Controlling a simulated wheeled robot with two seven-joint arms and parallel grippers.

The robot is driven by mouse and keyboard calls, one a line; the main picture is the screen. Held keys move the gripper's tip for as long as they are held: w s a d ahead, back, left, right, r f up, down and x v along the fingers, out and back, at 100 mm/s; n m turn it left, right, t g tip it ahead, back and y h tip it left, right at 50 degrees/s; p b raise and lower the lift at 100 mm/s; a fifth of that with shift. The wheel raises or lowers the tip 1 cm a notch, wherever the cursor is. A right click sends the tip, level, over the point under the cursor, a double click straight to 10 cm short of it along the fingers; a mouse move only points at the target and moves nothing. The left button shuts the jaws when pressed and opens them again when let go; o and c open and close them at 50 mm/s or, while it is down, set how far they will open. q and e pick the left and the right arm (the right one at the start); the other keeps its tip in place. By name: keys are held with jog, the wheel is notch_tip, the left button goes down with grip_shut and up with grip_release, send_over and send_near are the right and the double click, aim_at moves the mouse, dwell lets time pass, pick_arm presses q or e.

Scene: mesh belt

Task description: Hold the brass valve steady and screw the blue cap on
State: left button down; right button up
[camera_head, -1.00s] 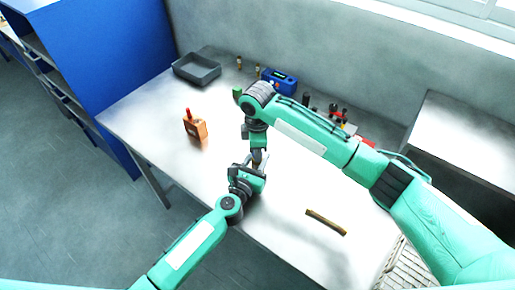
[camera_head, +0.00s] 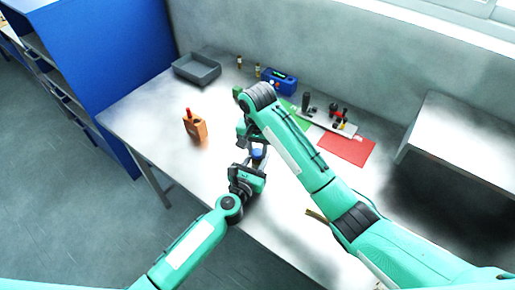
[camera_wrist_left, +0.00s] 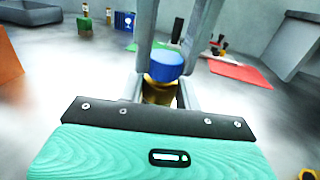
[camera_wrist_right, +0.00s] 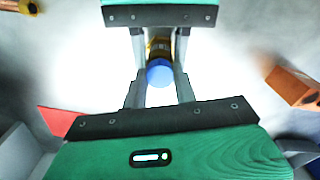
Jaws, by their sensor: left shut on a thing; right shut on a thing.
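The brass valve (camera_wrist_left: 158,92) stands upright between the fingers of my left gripper (camera_head: 254,168), which is shut on it above the table. It also shows in the right wrist view (camera_wrist_right: 159,47). The blue cap (camera_wrist_left: 165,66) sits at the top end of the valve, in line with it. It shows small in the head view (camera_head: 258,153). My right gripper (camera_wrist_right: 161,90) reaches from above and is shut on the blue cap, one finger on each side. How far the cap is threaded cannot be told.
An orange block with a red top (camera_head: 195,128) stands left of the grippers. A grey tray (camera_head: 190,74), small brass parts (camera_head: 239,62) and a blue device (camera_head: 279,82) are at the back. A red mat (camera_head: 347,149) lies right. A brass-coloured bar (camera_head: 314,215) is partly behind my right arm.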

pick_arm(q)
jog(key=shift+d, duration=0.1)
pick_arm(e)
jog(key=o, duration=1.1)
notch_tip(320, 180, up, 4)
jog(key=shift+w+d+f, duration=0.1)
jog(key=shift+w, duration=0.05)
jog(key=shift+r, duration=0.35)
jog(key=shift+c, duration=0.3)
